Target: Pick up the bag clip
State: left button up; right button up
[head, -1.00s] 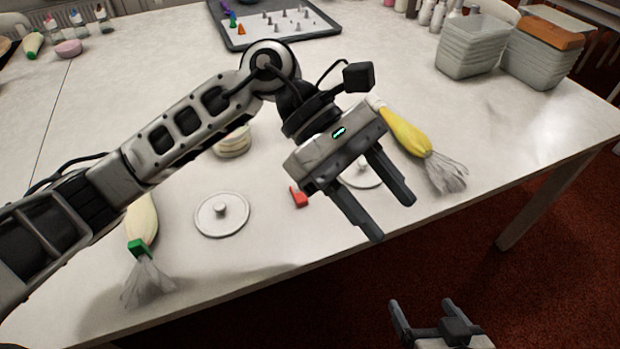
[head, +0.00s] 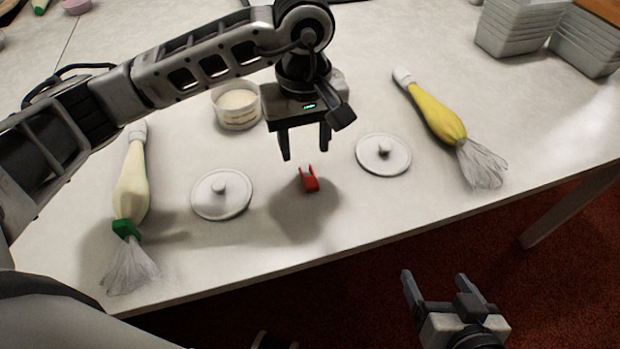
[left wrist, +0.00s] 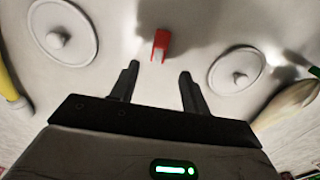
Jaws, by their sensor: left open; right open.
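The red bag clip (head: 309,179) lies on the table between two white round turntables, the left one (head: 221,194) and the right one (head: 383,154). My left gripper (head: 306,155) is open and empty, pointing down above the table just behind the clip, apart from it. In the left wrist view the clip (left wrist: 160,43) shows beyond the gap between the open fingertips (left wrist: 159,72). My right gripper (head: 440,285) is open and empty, low in front of the table edge.
A piping bag with a green clip (head: 125,229) lies at the left, and a yellow piping bag (head: 440,119) lies at the right. A tub of cream (head: 237,107) stands behind the left turntable. Stacked grey containers (head: 518,27) stand at the back right. The table between clip and front edge is clear.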

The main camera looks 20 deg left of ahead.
aim_at(309, 179)
pick_arm(q)
notch_tip(309, 179, down, 6)
jog(key=shift+d+r, duration=0.1)
jog(key=shift+d, duration=0.05)
dwell(0.3)
jog(key=c, duration=0.9)
